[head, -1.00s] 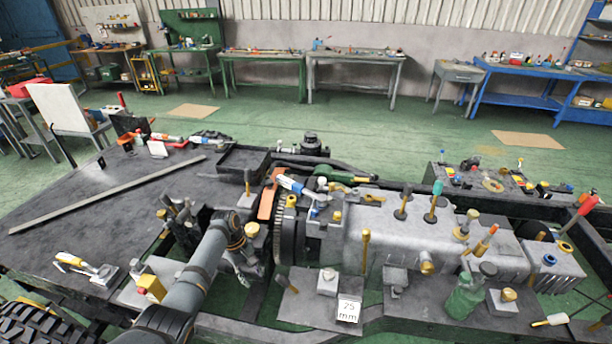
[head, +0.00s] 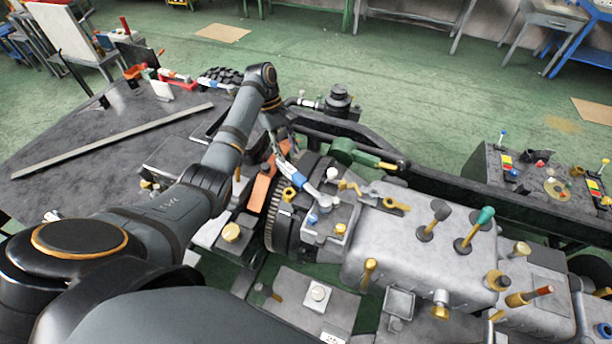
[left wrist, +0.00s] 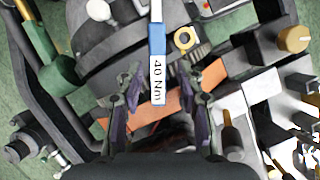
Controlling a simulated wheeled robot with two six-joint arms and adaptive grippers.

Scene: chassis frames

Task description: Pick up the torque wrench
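The torque wrench (head: 302,182) has a blue and white handle and lies tilted over the flywheel end of the grey engine block. In the left wrist view, its handle (left wrist: 157,45) carries a white "40 Nm" label. My left gripper (head: 277,138) is above the handle's far end, partly hidden by my own arm. In the left wrist view, the two dark fingers of the gripper (left wrist: 160,72) are apart, one on each side of the labelled handle. I cannot tell whether either finger touches it. My right gripper is not in view.
An orange bar (head: 263,186) lies beside the flywheel. A green tool (head: 352,154) lies behind the wrench. Levers with a green knob (head: 483,217) and a dark knob (head: 441,211) stand up from the block. A dark table (head: 75,150) at left carries a long metal bar.

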